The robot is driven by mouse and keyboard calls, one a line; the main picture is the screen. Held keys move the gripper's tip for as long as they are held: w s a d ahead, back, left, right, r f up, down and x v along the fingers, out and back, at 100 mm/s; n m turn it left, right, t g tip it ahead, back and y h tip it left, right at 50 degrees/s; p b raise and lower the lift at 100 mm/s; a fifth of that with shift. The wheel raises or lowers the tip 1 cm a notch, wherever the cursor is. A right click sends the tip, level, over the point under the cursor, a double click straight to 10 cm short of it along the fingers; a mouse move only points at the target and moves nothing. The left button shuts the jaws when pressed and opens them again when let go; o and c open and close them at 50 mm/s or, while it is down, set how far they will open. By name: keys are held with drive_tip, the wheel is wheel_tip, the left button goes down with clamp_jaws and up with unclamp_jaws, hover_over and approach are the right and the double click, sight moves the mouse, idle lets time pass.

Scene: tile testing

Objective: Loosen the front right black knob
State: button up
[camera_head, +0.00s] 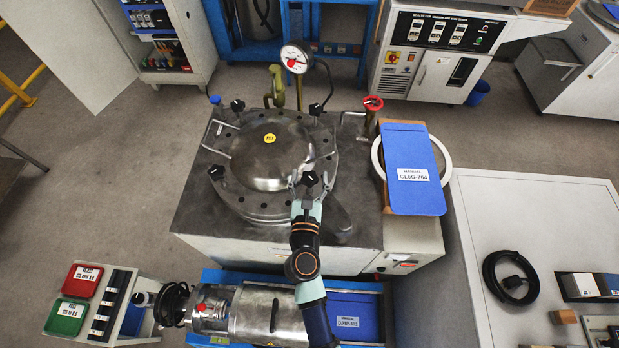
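The round metal vessel lid (268,150) sits on the dark-topped machine and carries black knobs around its rim. The front right black knob (310,178) is at the lid's lower right edge. My gripper (310,182) is at this knob, with its fingers spread to either side of it. The fingers look open, and I cannot tell whether they touch the knob. The other black knobs are at the front left (216,172), back left (237,105) and back right (315,109).
A pressure gauge (295,57) and a red valve handle (373,102) stand behind the lid. A blue manual (413,185) lies at right. A metal cylinder (270,315) lies in front, near my arm. Open floor is at left.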

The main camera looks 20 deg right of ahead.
drive_tip(key=c, duration=1.1)
